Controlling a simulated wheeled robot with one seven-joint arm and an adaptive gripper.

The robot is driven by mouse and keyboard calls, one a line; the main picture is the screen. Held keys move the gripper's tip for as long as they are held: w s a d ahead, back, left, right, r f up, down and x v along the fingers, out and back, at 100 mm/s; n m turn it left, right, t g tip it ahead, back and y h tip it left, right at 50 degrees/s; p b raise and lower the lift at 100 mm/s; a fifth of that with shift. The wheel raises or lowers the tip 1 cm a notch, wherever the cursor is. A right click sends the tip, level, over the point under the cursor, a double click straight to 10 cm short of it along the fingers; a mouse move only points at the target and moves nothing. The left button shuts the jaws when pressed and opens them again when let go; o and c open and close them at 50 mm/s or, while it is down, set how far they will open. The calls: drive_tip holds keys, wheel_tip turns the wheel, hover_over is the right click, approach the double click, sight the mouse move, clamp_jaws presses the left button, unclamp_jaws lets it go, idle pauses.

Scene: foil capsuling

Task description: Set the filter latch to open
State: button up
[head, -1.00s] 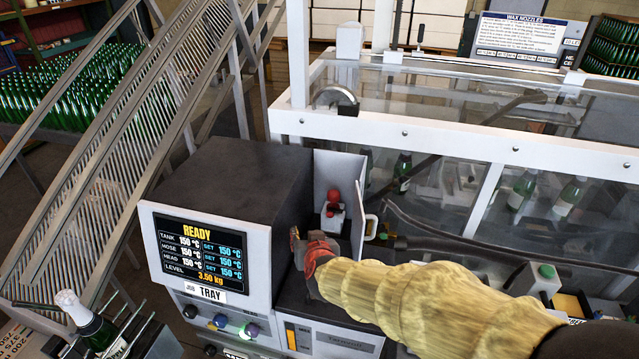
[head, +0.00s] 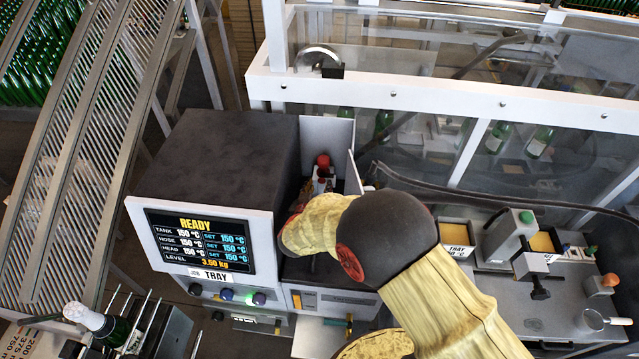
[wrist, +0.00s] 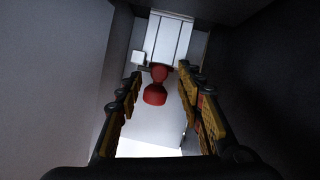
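The red-knobbed part (head: 322,162), which looks like the filter latch, sits on a white block inside the narrow bay right of the dark melter cabinet. In the wrist view the red latch (wrist: 155,92) shows as two rounded red pieces below a white ribbed block (wrist: 168,40). My gripper (wrist: 160,78) is open, its yellow-padded fingers standing to the left and right of the red part, with a gap visible on both sides. Depth to the latch is hard to judge. In the head view my own arm hides most of the gripper.
Grey bay walls (wrist: 75,70) stand close on the left, with a dark wall on the right. The cabinet screen (head: 200,240) reads READY. An open white door panel (head: 353,172) borders the bay. A glass-sided machine (head: 400,95) stands behind.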

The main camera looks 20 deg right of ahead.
drive_tip(key=shift+x, duration=0.8)
drive_tip(key=c, duration=0.3)
clamp_jaws()
